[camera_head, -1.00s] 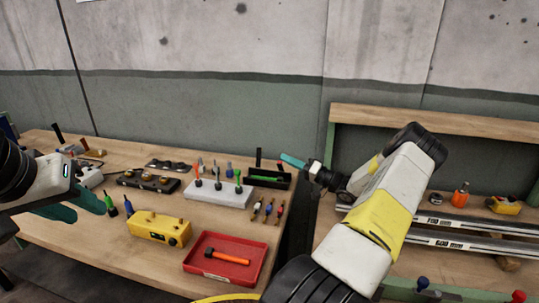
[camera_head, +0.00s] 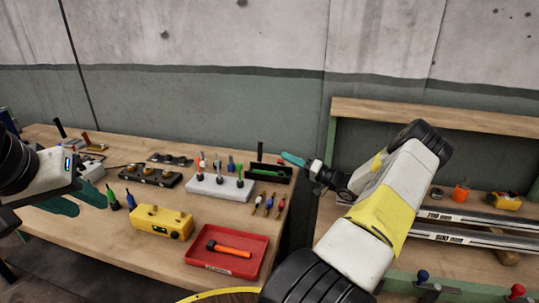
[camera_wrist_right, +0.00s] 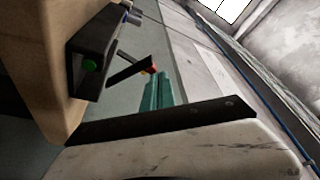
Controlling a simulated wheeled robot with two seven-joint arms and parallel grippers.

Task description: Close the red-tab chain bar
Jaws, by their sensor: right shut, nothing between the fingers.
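No chain bar with a red tab can be made out for certain in either view. My right gripper (camera_head: 292,159) is shut and empty, in the air by the right end of the left workbench, near a black tray (camera_head: 284,179). Its teal fingers also show in the right wrist view (camera_wrist_right: 158,92), beside a thin black bar (camera_wrist_right: 128,70) with a small red and orange tip behind it. My left gripper (camera_head: 72,202) is at the left, its teal fingers apart, over the left part of the bench; nothing shows between them.
The left workbench (camera_head: 110,235) holds a red tray (camera_head: 240,267) with an orange hammer (camera_head: 232,251), a yellow box (camera_head: 160,222) and a grey block (camera_head: 215,190) with coloured tools. The right bench carries long metal rails (camera_head: 470,240). Bare wood lies at the front left.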

